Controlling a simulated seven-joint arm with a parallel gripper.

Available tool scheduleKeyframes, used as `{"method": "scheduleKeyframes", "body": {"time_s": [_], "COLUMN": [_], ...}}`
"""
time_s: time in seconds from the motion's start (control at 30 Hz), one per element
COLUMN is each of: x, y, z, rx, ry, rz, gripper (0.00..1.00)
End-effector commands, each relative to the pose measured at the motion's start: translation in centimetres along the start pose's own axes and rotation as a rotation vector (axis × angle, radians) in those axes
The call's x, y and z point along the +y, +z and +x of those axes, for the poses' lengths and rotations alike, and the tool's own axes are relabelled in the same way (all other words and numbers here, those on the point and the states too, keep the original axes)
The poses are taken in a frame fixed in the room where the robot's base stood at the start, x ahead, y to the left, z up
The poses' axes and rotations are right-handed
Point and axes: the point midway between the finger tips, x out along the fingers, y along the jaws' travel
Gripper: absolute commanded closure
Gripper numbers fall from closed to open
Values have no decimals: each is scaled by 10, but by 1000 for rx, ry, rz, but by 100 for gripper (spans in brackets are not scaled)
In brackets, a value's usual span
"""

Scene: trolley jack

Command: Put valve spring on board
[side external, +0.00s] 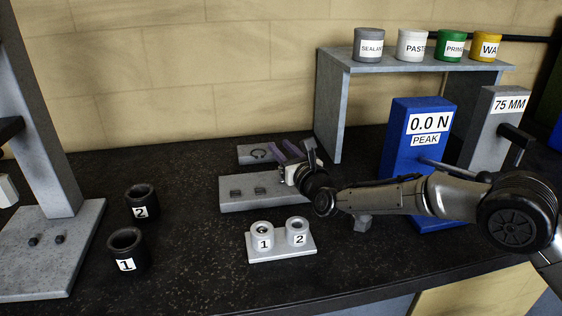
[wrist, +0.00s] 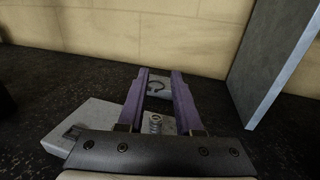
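A small coil, which looks like the valve spring (wrist: 155,124), shows in the wrist view between the bases of my purple fingers, over a grey slab (wrist: 97,118). I cannot tell whether it touches the slab. It cannot be made out in the side view. My gripper (wrist: 159,73) is open, its fingers apart with nothing between their tips. In the side view my gripper (side external: 282,150) is above the right end of the grey slab (side external: 235,205). A smaller grey plate with a dark open ring (side external: 258,153) lies behind. I cannot tell which is the board.
Two white numbered cups (side external: 263,241) stand on a pale plate in front. Black cups 1 (side external: 127,258) and 2 (side external: 143,207) stand left. A grey shelf (side external: 331,110) with several tins rises behind right, near a blue force gauge (side external: 405,150).

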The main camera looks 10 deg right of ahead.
Motion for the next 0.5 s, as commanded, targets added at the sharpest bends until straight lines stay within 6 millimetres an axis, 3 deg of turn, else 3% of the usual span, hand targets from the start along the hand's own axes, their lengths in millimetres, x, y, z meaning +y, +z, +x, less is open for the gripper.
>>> {"method": "scheduleKeyframes", "body": {"time_s": [0.2,0.5], "x": [0,-1], "y": [19,22], "z": [0,0], "rx": [0,2], "ry": [0,1], "rz": [0,-9], "gripper": [66,66]}}
